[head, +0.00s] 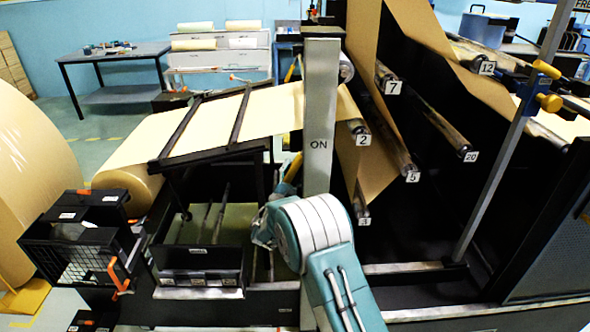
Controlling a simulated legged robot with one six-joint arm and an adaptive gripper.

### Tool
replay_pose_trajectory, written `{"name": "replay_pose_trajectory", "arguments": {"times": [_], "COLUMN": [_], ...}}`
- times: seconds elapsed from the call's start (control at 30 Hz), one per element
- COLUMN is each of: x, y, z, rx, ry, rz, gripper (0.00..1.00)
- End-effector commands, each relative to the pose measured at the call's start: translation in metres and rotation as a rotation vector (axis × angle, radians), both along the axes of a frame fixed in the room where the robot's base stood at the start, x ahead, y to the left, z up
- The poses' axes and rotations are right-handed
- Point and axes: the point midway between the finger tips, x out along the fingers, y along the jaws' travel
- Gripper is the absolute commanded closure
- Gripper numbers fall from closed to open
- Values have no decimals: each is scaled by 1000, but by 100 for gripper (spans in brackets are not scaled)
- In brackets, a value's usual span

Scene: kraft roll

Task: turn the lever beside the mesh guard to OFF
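A mesh guard (78,262) with a black frame is at the lower left, beside the large paper roll. An orange lever (119,274) stands just right of the mesh, slanting near its edge. Any marking beside the lever is too small to read, so I cannot tell its setting. My teal and white arm rises from the bottom centre, well to the right of the lever and apart from it. The fingers of my gripper do not show; the arm's own links hide what is beyond.
A grey post (320,115) marked ON stands behind my arm. A large kraft roll (25,185) is at the far left, with a smaller roll (128,180) nearer the middle. A black box (200,262) lies between guard and arm. Numbered rollers (440,137) fill the right.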

Motion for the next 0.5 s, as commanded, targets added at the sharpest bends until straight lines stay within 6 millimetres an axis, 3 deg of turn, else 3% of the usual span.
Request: {"name": "replay_pose_trajectory", "arguments": {"times": [0.27,0.5], "x": [-6,-37], "y": [7,27], "z": [-7,-36], "rx": [-2,-2], "ry": [4,7], "rz": [3,6], "gripper": [32,32]}}
